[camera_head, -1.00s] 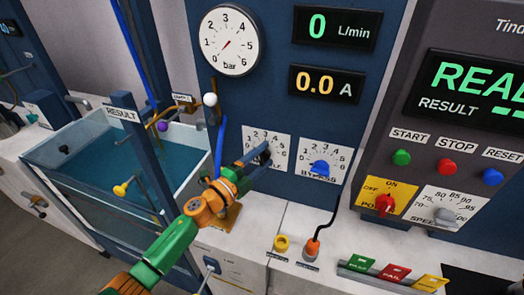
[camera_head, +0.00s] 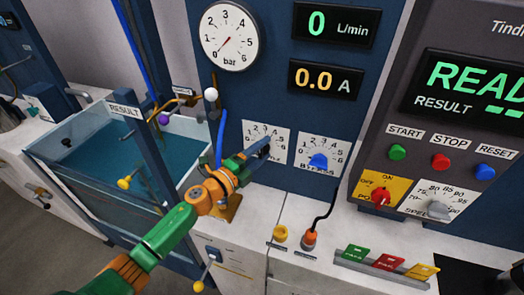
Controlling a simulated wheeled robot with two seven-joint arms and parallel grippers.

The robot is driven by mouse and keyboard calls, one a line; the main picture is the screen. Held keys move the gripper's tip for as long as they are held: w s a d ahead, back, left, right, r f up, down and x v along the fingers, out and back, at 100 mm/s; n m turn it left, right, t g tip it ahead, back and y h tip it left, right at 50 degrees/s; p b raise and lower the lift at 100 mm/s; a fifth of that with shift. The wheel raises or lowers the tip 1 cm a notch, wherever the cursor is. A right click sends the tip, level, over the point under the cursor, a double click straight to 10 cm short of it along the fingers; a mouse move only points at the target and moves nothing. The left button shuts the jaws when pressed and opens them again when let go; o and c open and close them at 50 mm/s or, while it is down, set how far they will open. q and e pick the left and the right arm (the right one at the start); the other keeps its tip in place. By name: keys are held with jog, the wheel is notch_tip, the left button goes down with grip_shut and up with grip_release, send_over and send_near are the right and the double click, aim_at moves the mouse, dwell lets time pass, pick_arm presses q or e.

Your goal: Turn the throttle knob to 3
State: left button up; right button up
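The throttle dial plate (camera_head: 278,134) is a white scale numbered up to 6 on the blue panel, left of the bypass dial. My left gripper (camera_head: 262,146) is in front of this plate and covers its middle, where the knob is hidden. A dark gripper end lies against the plate. I cannot tell whether the fingers are closed on the knob, nor where the knob points. My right gripper is not in view.
The bypass dial with its blue knob (camera_head: 317,161) is just to the right. A pressure gauge (camera_head: 230,36) reads near 0. A water tank (camera_head: 80,137) stands left. Red, green and yellow tags (camera_head: 388,262) lie on the front ledge.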

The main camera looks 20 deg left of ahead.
aim_at(259, 153)
pick_arm(q)
jog(key=o, duration=0.4)
jog(key=shift+w, duration=0.1)
jog(key=b+v, duration=0.1)
jog(key=v, duration=0.5)
jog(key=shift+s+a+f, duration=0.1)
jog(key=shift+s+a, duration=0.1)
jog(key=shift+s, duration=0.3)
